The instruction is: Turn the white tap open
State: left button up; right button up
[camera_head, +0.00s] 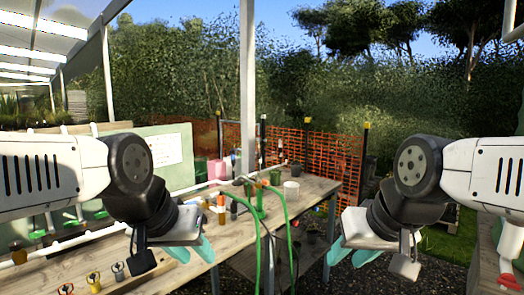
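I cannot clearly pick out a white tap in the head view. Several small taps or valves stand in a row at the lower left, among them a yellow one (93,282) and a grey one (118,271). A white pipe (80,240) runs along the bench behind them. My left gripper (192,251) hangs over the bench's front edge, to the right of these taps, its teal fingers apart and nothing seen between them. My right gripper (380,252) is beyond the bench's right end, over the gravel, its teal fingers also apart and empty.
The wooden bench (315,187) stretches to the back right. Green hoses (288,230) hang over its front edge. A metal post (247,80) rises behind. Orange mesh fencing (335,160) stands at the back.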

aim_at(213, 195)
jog(key=i+j, duration=0.1)
jog(key=j, duration=0.25)
jog(key=i+j+u, duration=0.1)
jog(key=j, duration=0.25)
jog(key=i+j, duration=0.1)
jog(key=j, duration=0.25)
jog(key=i+l+u, duration=0.4)
jog(key=i+l, duration=0.55)
